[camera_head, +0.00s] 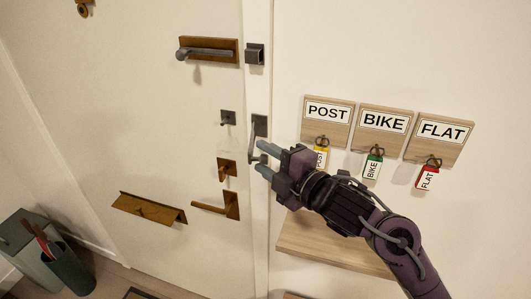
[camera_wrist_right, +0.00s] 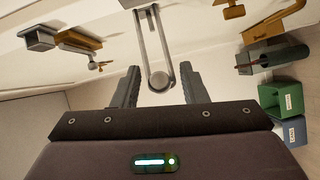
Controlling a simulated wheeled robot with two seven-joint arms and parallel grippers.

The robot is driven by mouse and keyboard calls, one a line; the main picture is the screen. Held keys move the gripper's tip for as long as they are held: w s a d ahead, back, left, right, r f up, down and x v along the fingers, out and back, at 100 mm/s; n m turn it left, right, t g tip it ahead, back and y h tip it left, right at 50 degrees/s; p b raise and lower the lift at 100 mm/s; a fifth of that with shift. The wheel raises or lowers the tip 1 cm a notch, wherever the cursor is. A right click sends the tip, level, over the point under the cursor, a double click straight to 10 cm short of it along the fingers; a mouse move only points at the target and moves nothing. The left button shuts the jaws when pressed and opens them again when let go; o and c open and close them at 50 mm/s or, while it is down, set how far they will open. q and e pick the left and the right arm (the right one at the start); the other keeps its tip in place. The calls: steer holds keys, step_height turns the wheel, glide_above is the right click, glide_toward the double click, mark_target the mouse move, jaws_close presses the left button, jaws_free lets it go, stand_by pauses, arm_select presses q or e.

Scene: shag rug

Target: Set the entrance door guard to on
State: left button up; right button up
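The door guard (camera_head: 260,126) is a grey plate on the door frame with a thin swing bar hanging from it. Its matching grey catch (camera_head: 228,117) is on the door, left of the frame, and the bar looks apart from it. In the right wrist view the bar (camera_wrist_right: 152,35) is a long narrow loop with a rounded end between my fingers. My right gripper (camera_head: 266,160) is at the bar's lower end, fingers apart on either side. I see no clear contact. My left gripper is not in view.
Brass and grey door fittings surround the guard: an upper lever handle (camera_head: 208,49), a lower brass handle (camera_head: 218,205) and a letter flap (camera_head: 150,207). Key boards (camera_head: 384,119) with hanging tags are on the wall at right, above a wooden shelf (camera_head: 325,252). A dark bin (camera_head: 70,274) stands lower left.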

steer(key=shift+w+a, duration=0.15)
jaws_close()
steer(key=shift+f, duration=0.1)
